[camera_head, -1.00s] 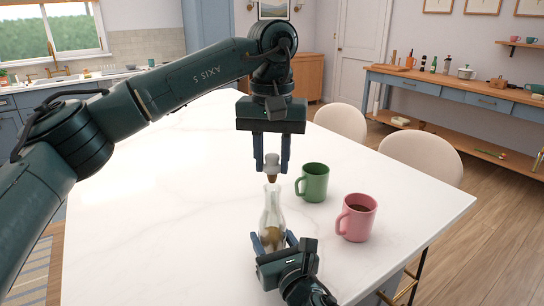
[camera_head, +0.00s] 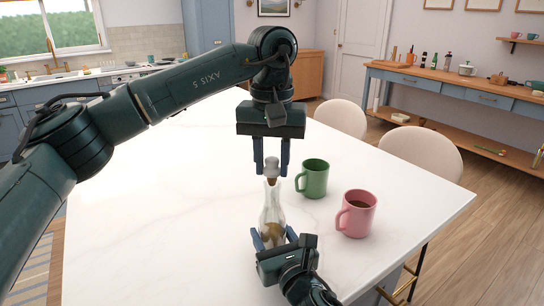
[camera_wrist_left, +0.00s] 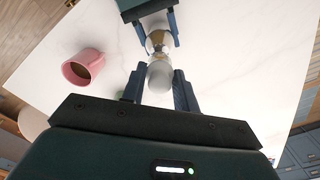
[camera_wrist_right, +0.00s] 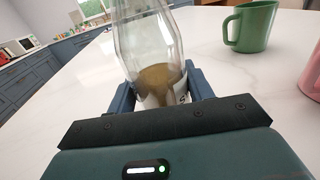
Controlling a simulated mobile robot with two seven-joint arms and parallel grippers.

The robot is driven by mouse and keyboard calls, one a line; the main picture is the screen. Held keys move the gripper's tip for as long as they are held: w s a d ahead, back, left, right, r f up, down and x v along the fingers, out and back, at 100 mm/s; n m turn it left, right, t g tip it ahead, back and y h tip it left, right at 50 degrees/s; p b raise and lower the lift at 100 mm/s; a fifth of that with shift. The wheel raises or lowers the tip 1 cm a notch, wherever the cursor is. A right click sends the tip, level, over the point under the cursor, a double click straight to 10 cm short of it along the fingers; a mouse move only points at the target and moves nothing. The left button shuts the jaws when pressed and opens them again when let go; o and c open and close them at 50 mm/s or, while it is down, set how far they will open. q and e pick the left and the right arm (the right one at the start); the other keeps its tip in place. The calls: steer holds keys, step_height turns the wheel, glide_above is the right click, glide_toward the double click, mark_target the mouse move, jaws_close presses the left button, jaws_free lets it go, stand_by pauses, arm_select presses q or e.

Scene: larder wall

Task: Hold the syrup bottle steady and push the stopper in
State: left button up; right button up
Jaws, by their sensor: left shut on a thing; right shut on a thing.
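The syrup bottle (camera_head: 271,213) is clear glass with amber liquid low inside and stands upright on the white table. My right gripper (camera_head: 274,239) is shut around its lower body; the right wrist view shows the bottle (camera_wrist_right: 150,50) between the fingers. The stopper (camera_head: 271,168) has a pale grey head and a brown lower part. My left gripper (camera_head: 271,160) is shut on its head, pointing down. The stopper's lower end is at the bottle's mouth; I cannot tell how far it is inside. The left wrist view shows the stopper head (camera_wrist_left: 160,75) in line with the bottle.
A green mug (camera_head: 315,178) stands close to the right of the bottle and my left gripper. A pink mug (camera_head: 357,213) with dark liquid stands farther right. The white table (camera_head: 150,210) is clear on the left.

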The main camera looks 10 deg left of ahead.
mark_target(272, 157)
arm_select(q)
steer(key=shift+f, duration=0.85)
steer(key=o, duration=1.1)
step_height(272, 157, up, 12)
steer(key=shift+f, duration=0.1)
arm_select(e)
steer(key=o, duration=1.4)
steer(key=shift+s+d, duration=0.1)
